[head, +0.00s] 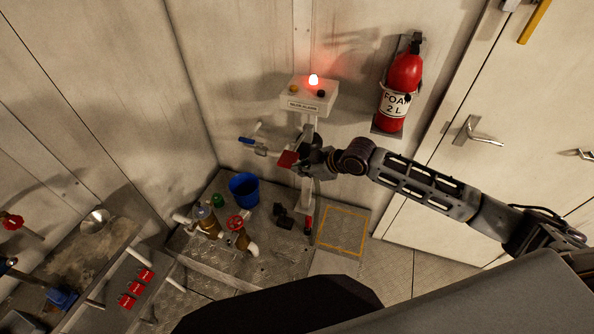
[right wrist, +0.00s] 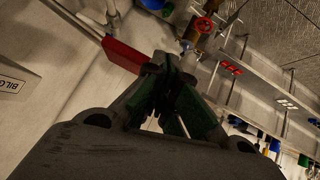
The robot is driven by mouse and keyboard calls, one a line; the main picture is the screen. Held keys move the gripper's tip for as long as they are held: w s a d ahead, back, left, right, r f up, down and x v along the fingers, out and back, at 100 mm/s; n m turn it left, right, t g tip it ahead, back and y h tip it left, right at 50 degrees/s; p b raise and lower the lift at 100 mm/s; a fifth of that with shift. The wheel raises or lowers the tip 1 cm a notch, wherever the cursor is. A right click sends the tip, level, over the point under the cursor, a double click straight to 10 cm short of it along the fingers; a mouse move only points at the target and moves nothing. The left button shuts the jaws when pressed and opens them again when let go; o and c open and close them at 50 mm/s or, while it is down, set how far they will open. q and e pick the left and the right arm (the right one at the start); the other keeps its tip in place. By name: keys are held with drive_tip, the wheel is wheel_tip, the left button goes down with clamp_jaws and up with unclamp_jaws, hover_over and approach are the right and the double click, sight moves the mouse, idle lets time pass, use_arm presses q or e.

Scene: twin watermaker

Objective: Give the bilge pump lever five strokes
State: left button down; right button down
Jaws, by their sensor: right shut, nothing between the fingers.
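A red grip (head: 288,158), which looks like the pump lever's handle, shows in the head view below the alarm box. In the right wrist view the red grip (right wrist: 124,56) sits on a thin grey rod at upper left. My right gripper (head: 304,160) is shut and empty, right beside the grip. In the right wrist view its fingertips (right wrist: 163,66) lie just right of the grip's end; I cannot tell whether they touch it. The gripper hides part of the lever and post. My left gripper is not in view.
A lit red lamp (head: 313,79) tops the alarm box (head: 310,97). A blue-handled wall pipe (head: 258,148) is left of my gripper. A blue bucket (head: 244,189) and red valve wheel (head: 236,222) stand below. A fire extinguisher (head: 401,88) hangs above my arm.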

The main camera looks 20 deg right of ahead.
drive_tip(key=shift+v, duration=1)
drive_tip(key=shift+s+a, duration=0.1)
drive_tip(key=shift+f, duration=0.1)
